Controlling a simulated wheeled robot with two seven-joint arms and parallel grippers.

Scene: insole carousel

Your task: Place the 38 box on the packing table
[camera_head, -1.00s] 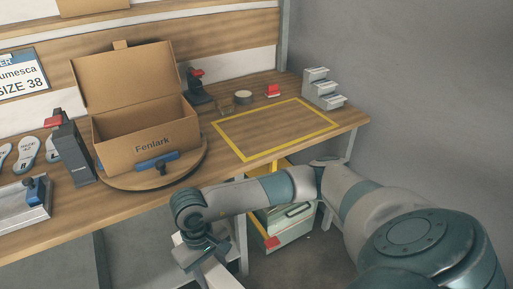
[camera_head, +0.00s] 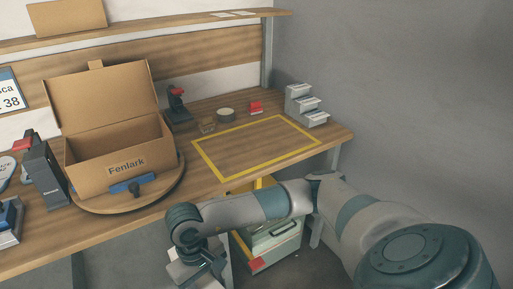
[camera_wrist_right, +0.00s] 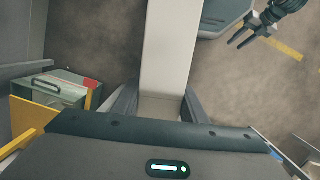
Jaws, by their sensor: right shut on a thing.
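My right gripper (camera_wrist_right: 158,98) is shut on a long, pale box-like thing (camera_wrist_right: 170,45) that runs away between its fingers in the wrist view. In the head view this pale thing (camera_head: 180,272) is partly hidden by my right wrist, low in front of the table. No number shows on it, so I cannot tell whether it is the 38 box. The wooden table (camera_head: 120,230) has an empty yellow-outlined rectangle (camera_head: 222,178) at its right part. My left gripper (camera_wrist_right: 247,34) shows at the wrist view's top right, open and empty. It is outside the head view.
An open brown Fenlark box (camera_head: 95,180) stands on a round wooden turntable (camera_head: 168,190). A tape roll (camera_head: 226,114), a red item (camera_head: 255,107) and a stepped grey holder (camera_head: 303,104) sit behind the rectangle. A green-grey drawer unit (camera_head: 275,242) stands under the table.

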